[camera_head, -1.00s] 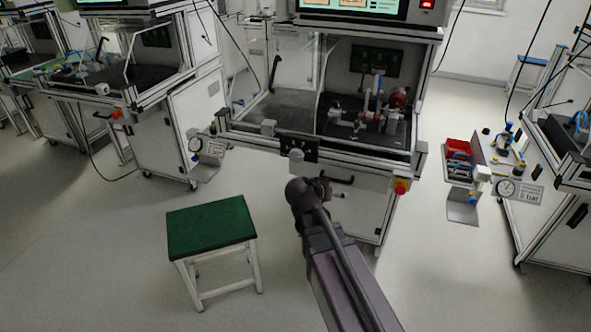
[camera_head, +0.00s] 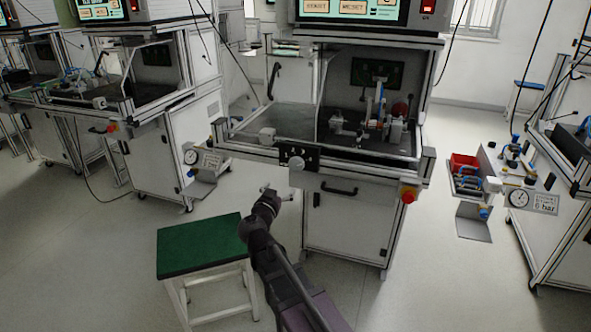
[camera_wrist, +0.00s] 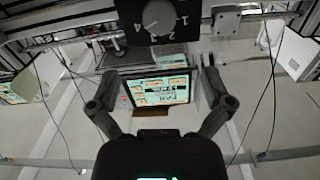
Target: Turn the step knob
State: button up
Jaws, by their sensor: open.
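The step knob (camera_wrist: 158,17) is a round grey dial on a black plate with white numbers, at the top of the wrist view. In the head view the knob (camera_head: 296,164) sits on the front of the middle workstation, below its work surface. My gripper (camera_head: 277,191) is below and left of the knob in the head view, apart from it. In the wrist view my gripper (camera_wrist: 157,75) has its two dark fingers spread wide, with nothing held between them. The knob lies beyond the fingertips, and its exact pointer setting is hard to read.
A green-topped stool (camera_head: 200,244) stands left of my arm. A red and yellow emergency button (camera_head: 408,195) and a black handle (camera_head: 339,188) are on the workstation front, right of the knob. A lit screen (camera_wrist: 158,91) shows between my fingers.

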aim_at(295, 166)
jog(key=shift+w, duration=0.1)
jog(key=x, duration=1.3)
jog(key=shift+w+d, duration=0.2)
jog(key=shift+w, duration=0.15)
jog(key=c, duration=1)
